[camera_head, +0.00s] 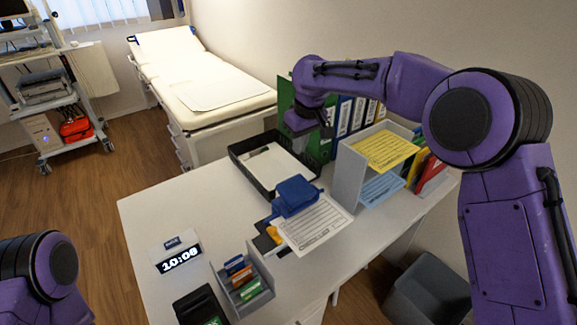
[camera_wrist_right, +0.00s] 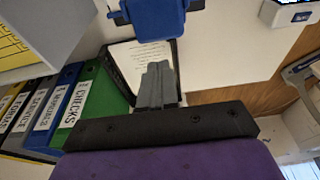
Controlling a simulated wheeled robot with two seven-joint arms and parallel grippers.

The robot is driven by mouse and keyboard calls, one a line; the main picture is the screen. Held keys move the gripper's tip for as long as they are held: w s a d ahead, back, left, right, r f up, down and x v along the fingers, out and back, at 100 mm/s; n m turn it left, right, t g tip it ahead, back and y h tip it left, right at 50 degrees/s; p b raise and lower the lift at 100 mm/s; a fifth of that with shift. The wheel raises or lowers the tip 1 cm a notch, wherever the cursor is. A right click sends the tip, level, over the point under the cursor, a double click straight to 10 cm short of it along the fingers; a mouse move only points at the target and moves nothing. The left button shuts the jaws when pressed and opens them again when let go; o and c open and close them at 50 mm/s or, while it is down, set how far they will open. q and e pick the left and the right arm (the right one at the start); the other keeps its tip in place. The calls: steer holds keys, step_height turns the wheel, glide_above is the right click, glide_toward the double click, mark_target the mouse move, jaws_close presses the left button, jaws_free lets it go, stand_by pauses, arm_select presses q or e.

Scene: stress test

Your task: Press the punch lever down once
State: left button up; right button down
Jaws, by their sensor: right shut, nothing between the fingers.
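The blue punch (camera_head: 296,195) stands on the desk at the near edge of the black tray, with a printed sheet (camera_head: 318,226) at its front. Its broad blue top looks raised, but I cannot tell the lever's exact angle. The punch also shows at the top of the right wrist view (camera_wrist_right: 152,20), cut off by the frame edge. My right gripper (camera_head: 326,131) is above the far end of the tray, behind the punch and apart from it. In the right wrist view its grey fingers (camera_wrist_right: 157,75) are together and empty. My left gripper is out of view.
The black tray (camera_head: 237,158) holds paper. Upright binders (camera_head: 344,115) and a grey shelf unit (camera_head: 347,178) stand to the right. The left desk area is clear.

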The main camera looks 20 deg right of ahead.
glide_toward(291, 182)
steer(key=p+x, duration=0.3)
steer(key=x, duration=0.3)
steer(key=shift+f, duration=0.45)
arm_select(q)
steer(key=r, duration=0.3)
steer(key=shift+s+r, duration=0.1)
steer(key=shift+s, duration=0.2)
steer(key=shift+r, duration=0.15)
